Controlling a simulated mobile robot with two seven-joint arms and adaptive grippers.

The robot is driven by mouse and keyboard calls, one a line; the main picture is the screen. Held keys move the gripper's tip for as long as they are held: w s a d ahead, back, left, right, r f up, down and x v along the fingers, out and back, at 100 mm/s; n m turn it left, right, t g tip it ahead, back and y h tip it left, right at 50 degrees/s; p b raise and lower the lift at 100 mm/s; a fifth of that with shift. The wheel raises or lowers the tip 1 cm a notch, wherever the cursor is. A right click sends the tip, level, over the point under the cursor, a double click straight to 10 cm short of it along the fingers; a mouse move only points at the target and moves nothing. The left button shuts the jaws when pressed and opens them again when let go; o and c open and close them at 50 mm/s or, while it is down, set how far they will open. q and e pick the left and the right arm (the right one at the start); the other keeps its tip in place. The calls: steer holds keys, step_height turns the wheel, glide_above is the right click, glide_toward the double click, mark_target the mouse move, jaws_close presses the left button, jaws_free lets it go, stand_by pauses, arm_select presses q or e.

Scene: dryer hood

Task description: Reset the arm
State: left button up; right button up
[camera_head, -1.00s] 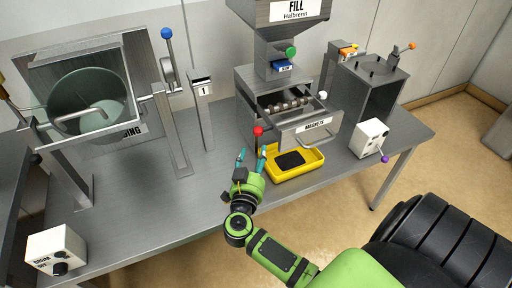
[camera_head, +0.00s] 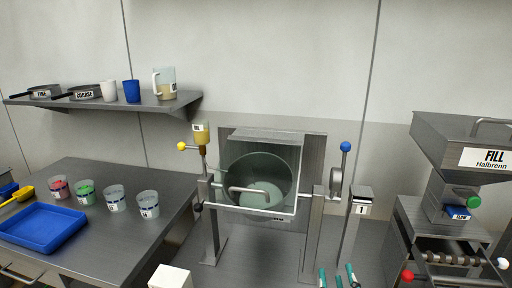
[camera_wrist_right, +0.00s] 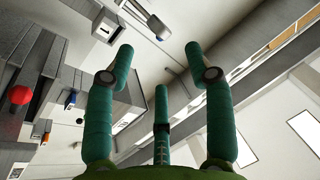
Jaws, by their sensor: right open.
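My right gripper (camera_head: 338,277) shows only by its teal fingertips at the bottom edge of the head view, right of centre. Its three teal fingers also show in the right wrist view (camera_wrist_right: 160,85), spread apart with nothing between them. The gripper is open and empty, in front of the post labelled 1 (camera_head: 360,205). The rest of my right arm is out of the head view. My left gripper is in neither view.
A glass drum (camera_head: 262,180) in a metal frame stands at the middle. The FILL hopper machine (camera_head: 470,150) is at right, with a red knob (camera_head: 407,275) low in front. A side table holds several cups (camera_head: 115,198) and a blue tray (camera_head: 42,228). A shelf (camera_head: 110,102) hangs above.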

steer(key=s+a+f+n+g+y, duration=0.2)
steer(key=s+a+n+g+y, duration=0.1)
steer(key=a+n+y, duration=0.4)
steer(key=s+a+f+n+g, duration=0.1)
steer(key=s+a+f+g, duration=0.2)
steer(key=s+f+g, duration=0.45)
steer(key=s+d+f+m+g+h, duration=0.4)
steer(key=s+d+f+g+h, duration=0.3)
steer(key=s+d, duration=0.55)
step_height(320, 180, down, 23)
steer(key=s+a+g+y, duration=0.1)
steer(key=s+a, duration=0.1)
steer(key=s+d+f+g+b, duration=0.1)
steer(key=s+d+f, duration=0.2)
steer(key=s+f, duration=1.3)
steer(key=shift+s+f+n, duration=0.15)
steer(key=shift+s+n, duration=0.2)
steer(key=shift+n, duration=0.05)
